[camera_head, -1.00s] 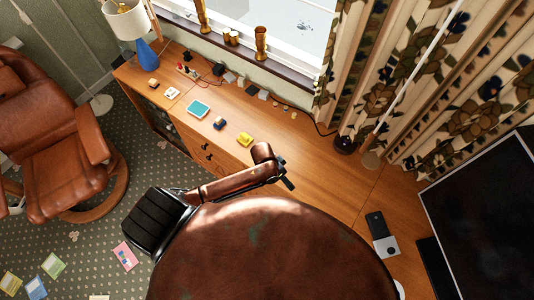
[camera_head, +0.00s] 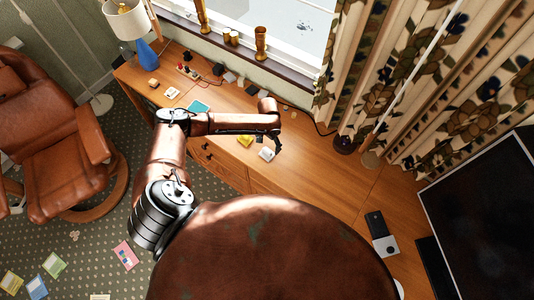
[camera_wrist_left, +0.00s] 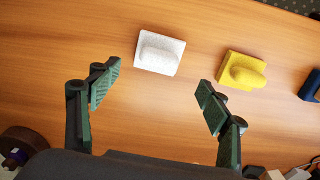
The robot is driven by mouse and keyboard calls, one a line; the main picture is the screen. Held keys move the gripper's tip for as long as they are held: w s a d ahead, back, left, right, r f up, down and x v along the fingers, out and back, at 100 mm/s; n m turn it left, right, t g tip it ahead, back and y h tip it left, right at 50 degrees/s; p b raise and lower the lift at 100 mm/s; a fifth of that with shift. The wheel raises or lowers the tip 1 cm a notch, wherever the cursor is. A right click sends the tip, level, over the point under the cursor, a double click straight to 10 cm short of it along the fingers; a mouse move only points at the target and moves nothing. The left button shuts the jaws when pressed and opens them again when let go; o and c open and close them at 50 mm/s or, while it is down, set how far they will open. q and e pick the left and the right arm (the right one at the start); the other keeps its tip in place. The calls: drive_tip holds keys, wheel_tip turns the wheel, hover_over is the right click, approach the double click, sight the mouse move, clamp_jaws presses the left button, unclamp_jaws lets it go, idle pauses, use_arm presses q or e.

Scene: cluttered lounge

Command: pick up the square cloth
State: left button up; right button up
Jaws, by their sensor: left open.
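A flat teal square with a pale border (camera_head: 198,106) lies on the wooden desk in the head view, partly behind my left arm; it looks most like the square cloth, though I cannot be sure of its material. My left gripper (camera_head: 277,137) is above the desk, to the right of the teal square and apart from it. In the left wrist view the gripper (camera_wrist_left: 157,80) is open and empty. A white square pad with a raised lump (camera_wrist_left: 160,52) lies on the desk just beyond the fingertips. The teal square is not in the wrist view.
A yellow lumped pad (camera_wrist_left: 241,70) and a dark blue one (camera_wrist_left: 311,86) lie beside the white pad. A blue lamp (camera_head: 147,54) and small items stand along the desk's back. A monitor (camera_head: 490,220) is at the right. The desk's right middle (camera_head: 320,180) is clear.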

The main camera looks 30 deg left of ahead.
sight(268, 150)
use_arm(q)
drive_tip(key=f, duration=0.5)
drive_tip(key=shift+s+d, duration=0.15)
drive_tip(key=shift+s, duration=0.25)
drive_tip(key=c, duration=1.2)
drive_tip(key=shift+r, duration=0.1)
drive_tip(key=shift+c, duration=0.2)
wheel_tip(268, 150, up, 3)
drive_tip(key=shift+f, duration=0.2)
drive_tip(key=s+d+r, duration=0.2)
drive_tip(key=s+r, duration=0.8)
drive_tip(key=s, duration=0.3)
drive_tip(key=shift+s+d, duration=0.25)
drive_tip(key=shift+s, duration=0.15)
drive_tip(key=shift+r, duration=0.1)
